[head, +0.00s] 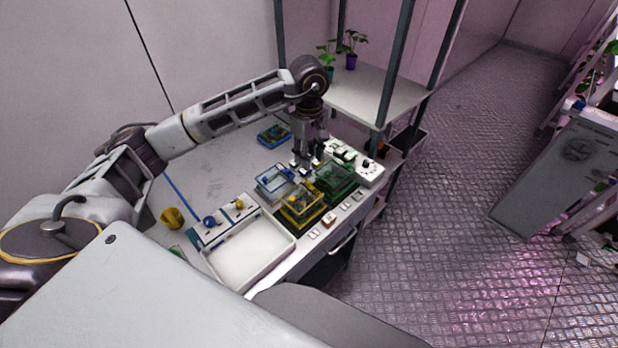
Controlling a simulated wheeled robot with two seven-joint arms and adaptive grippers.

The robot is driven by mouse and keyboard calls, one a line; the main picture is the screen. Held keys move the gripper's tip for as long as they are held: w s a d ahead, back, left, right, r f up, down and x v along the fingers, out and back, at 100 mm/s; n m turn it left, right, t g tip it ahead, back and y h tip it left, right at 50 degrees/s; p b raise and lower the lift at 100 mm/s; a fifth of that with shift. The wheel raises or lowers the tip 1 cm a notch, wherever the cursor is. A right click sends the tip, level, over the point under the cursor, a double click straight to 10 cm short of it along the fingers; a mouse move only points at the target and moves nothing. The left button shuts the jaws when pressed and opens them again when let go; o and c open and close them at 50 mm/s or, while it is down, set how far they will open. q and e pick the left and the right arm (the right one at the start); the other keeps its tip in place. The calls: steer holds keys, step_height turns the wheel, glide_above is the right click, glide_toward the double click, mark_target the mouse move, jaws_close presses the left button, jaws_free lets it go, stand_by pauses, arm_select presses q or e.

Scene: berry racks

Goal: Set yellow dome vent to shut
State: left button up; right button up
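The yellow dome (301,203) is a clear box with yellow edges. It stands near the front of the bench, between a blue-edged clear dome (274,181) and a green dome (335,180). Its vent is too small to make out, so I cannot tell how it is set. My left gripper (307,163) points down just behind the domes, above and behind the yellow one. Its fingers are small and dark here, and their gap is unclear. My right gripper is not in view.
A white tray (291,243) lies at the front left of the bench, beside panels with a blue knob (210,221) and a yellow knob (239,203). A yellow cup (173,217) stands at left. A white box with a dark knob (369,168) is at right. Shelf posts rise behind.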

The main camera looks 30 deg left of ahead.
mark_target(309, 181)
arm_select(q)
step_height(309, 181, down, 9)
steer(key=shift+p, duration=1)
steer(key=shift+f, duration=0.6)
steer(key=c, duration=0.7)
jaws_close()
